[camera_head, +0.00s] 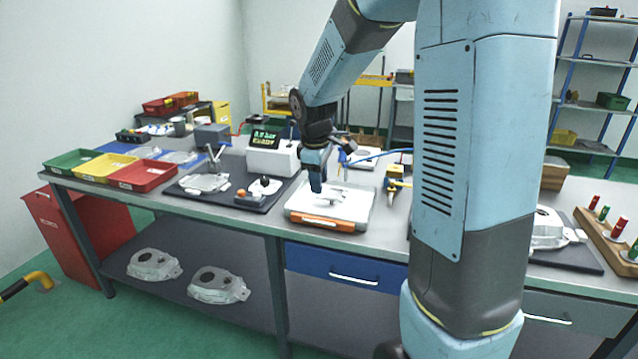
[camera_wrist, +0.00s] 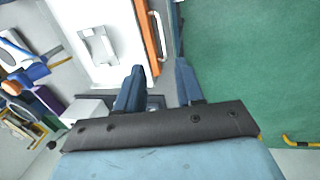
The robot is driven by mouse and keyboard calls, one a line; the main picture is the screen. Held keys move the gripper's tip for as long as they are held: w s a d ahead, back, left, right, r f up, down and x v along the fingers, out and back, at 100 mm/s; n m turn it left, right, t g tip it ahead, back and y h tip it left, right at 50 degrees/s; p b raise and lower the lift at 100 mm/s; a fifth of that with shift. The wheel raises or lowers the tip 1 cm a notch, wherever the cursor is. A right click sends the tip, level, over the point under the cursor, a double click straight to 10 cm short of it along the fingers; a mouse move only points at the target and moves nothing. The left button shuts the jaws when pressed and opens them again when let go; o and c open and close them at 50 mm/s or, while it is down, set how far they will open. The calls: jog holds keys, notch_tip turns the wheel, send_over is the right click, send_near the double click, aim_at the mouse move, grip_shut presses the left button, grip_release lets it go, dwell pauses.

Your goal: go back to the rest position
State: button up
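My gripper (camera_head: 317,183) is above the workbench, over the left part of a white flat box with an orange front edge (camera_head: 352,210). In the wrist view its two fingers (camera_wrist: 160,68) stand apart, with nothing held between them. The white box (camera_wrist: 88,65) shows there at upper left, with a small pale part (camera_wrist: 97,44) lying on it. From the head view I cannot tell how high the fingertips are above the box. No marker of a rest position shows.
The bench (camera_head: 265,228) holds red (camera_head: 142,176), yellow (camera_head: 105,167) and green (camera_head: 72,160) bins, a white display unit (camera_head: 270,158) behind the gripper, and a wooden rack (camera_head: 610,240) at right. Castings lie on the lower shelf (camera_head: 205,300). Green floor is free in front.

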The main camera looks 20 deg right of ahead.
jog(key=shift+r, duration=0.1)
jog(key=s+r+m+t, duration=0.1)
jog(key=s+r+m, duration=0.2)
jog(key=s, duration=0.5)
jog(key=s+r+m+t, duration=0.1)
jog(key=s+r+m, duration=0.3)
jog(key=s, duration=0.5)
jog(key=s+r+m+t+y, duration=0.1)
jog(key=s+r+m, duration=0.2)
jog(key=s, duration=0.6)
jog(key=shift+r+m+t, duration=0.4)
jog(key=shift+r, duration=0.65)
jog(key=shift+s, duration=0.1)
